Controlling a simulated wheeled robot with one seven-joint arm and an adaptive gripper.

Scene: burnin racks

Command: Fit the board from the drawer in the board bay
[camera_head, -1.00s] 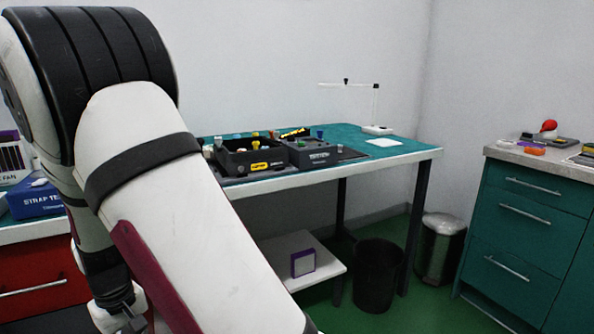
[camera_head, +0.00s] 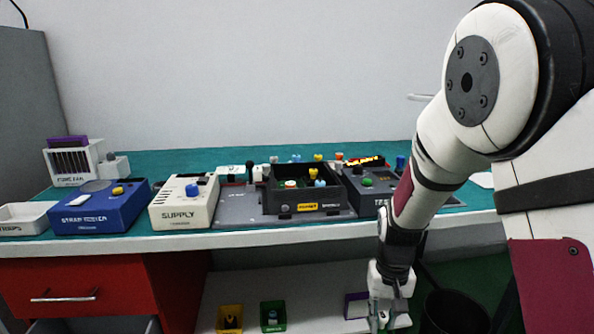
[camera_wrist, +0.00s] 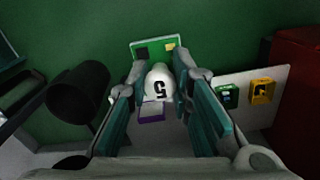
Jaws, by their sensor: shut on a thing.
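My gripper (camera_wrist: 160,95) is shut on a white rounded grip marked 5 (camera_wrist: 159,88). A green board (camera_wrist: 157,46) with a dark and a yellowish part shows just beyond it, apparently joined to the grip. In the head view my gripper (camera_head: 387,312) hangs low at the right, below the bench top and before the lower shelf; the board cannot be made out there. A dark open-topped unit (camera_head: 284,208) with coloured knobs stands mid-bench. A white slotted rack (camera_head: 68,167) stands at the left. I cannot tell which is the board bay. The red drawer (camera_head: 110,284) is at lower left.
A blue strap tester (camera_head: 98,214), a cream supply box (camera_head: 180,215) and a dark tester (camera_head: 369,205) line the bench. Yellow (camera_head: 230,318) and green bins (camera_head: 273,315) and a purple-edged box (camera_head: 356,305) are on the shelf. A black bin (camera_head: 455,312) stands right.

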